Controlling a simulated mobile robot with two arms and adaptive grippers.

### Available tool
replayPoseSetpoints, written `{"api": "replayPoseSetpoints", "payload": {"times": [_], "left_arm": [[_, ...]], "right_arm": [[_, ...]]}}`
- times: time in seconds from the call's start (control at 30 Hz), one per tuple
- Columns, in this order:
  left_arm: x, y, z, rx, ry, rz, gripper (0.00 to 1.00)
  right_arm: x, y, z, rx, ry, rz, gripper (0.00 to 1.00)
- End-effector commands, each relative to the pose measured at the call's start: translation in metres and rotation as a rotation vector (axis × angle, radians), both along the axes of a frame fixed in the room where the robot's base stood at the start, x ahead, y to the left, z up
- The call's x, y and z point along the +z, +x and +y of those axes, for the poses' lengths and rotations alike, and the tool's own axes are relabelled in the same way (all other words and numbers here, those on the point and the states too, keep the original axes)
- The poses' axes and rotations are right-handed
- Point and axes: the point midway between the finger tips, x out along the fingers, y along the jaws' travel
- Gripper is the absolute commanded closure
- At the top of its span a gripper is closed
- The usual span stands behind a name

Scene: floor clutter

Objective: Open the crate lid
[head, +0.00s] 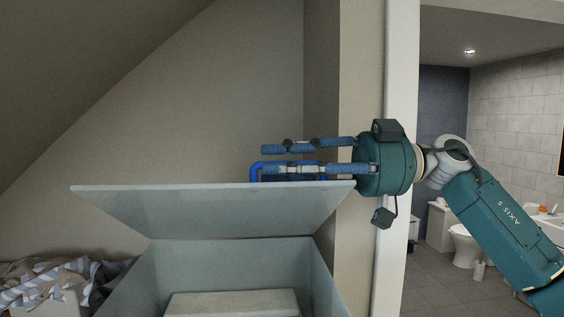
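The grey-blue crate (320,281) stands at the bottom centre, its front cut off by the picture's lower edge. Its lid (215,210) is raised at the far rim, and its inner face shows. The lid's upper edge leans toward me. A bright blue bent bar (256,170), seemingly a handle, shows just above that edge. My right gripper (267,158) reaches in from the right, above the lid's edge. Its blue fingers point left and are spread apart. The lower finger overlaps the bar in the picture; contact is unclear. My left gripper is out of view.
A pale block (232,303) lies inside the crate. Crumpled striped cloth (45,283) lies at the lower left. A sloped wall rises at the left. A white door post (400,75) stands behind my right arm, with a bathroom beyond.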

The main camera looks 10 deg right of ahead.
Motion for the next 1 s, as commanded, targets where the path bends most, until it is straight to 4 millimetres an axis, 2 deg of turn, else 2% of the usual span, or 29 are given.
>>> {"api": "replayPoseSetpoints", "payload": {"times": [0.1, 0.23, 0.57, 0.77, 1.0], "left_arm": [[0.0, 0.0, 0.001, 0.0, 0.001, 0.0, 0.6], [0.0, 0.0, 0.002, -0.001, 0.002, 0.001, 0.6], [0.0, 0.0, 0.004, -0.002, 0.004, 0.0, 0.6], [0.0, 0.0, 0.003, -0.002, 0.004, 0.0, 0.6], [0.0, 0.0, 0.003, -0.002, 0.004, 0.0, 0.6]], "right_arm": [[0.0, 0.0, 0.0, 0.0, 0.0, 0.0, 0.74], [0.0, 0.0, 0.0, 0.0, 0.0, 0.0, 1.0], [0.003, 0.003, 0.0, 0.0, 0.001, -0.001, 1.0], [0.023, 0.025, -0.001, -0.003, 0.004, 0.007, 1.0], [0.041, 0.052, -0.001, -0.002, 0.004, 0.098, 1.0]]}}
